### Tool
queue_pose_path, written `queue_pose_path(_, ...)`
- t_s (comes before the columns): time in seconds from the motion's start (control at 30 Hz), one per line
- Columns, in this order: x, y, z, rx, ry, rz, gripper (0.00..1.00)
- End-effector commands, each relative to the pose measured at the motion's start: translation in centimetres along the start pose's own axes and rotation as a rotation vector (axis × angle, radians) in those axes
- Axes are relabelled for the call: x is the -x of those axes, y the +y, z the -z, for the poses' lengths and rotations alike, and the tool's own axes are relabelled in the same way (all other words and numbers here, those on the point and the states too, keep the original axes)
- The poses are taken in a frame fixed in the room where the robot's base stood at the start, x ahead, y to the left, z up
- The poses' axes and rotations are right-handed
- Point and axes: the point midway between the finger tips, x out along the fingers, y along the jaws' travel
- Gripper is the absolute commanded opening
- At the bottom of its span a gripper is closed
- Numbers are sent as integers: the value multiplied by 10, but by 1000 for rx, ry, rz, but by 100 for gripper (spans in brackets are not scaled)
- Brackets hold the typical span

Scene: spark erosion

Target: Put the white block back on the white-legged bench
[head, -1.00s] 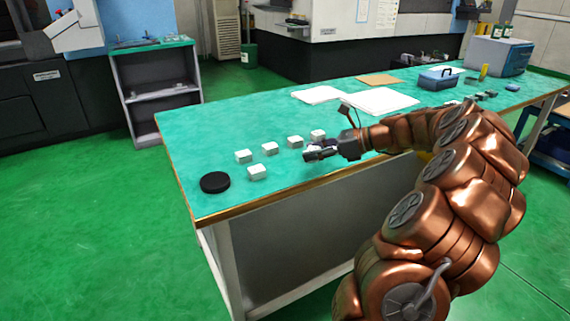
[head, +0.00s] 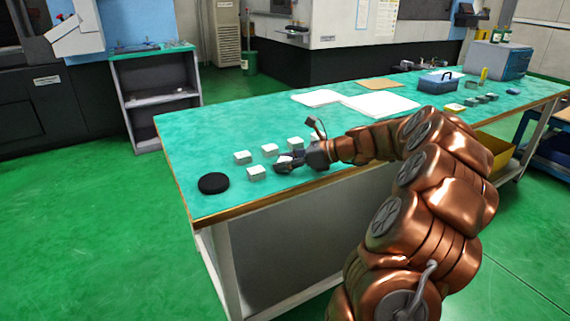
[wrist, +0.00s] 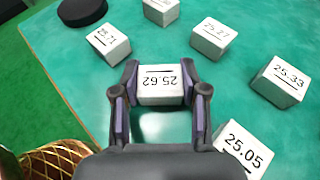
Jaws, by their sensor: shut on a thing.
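My gripper (head: 283,164) is shut on a white block (wrist: 160,83) marked 25.62, which sits between the two fingers in the wrist view. In the head view the gripper is over the near left part of the green-topped bench (head: 240,122), which has pale legs, close to its front edge. I cannot tell whether the held block touches the bench top. Other white blocks stand around it: 25.71 (wrist: 112,45), 25.27 (wrist: 211,38), 25.33 (wrist: 280,82) and 25.05 (wrist: 245,150).
A black disc (head: 214,183) lies at the bench's left end. White sheets (head: 380,104) and a blue toolbox (head: 440,81) lie farther back. The left back of the bench top is clear. A grey shelf (head: 157,98) stands behind left.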

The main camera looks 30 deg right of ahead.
Motion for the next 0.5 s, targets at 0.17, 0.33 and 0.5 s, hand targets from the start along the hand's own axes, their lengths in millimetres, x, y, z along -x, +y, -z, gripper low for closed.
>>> queue_pose_path(0.17, 0, 0, -1, 0, 0, 1, 0)
queue_pose_path(0.33, -1, 0, 2, 0, 1, 0, 46)
queue_pose_path(0.5, -1, 0, 2, 0, 1, 0, 64)
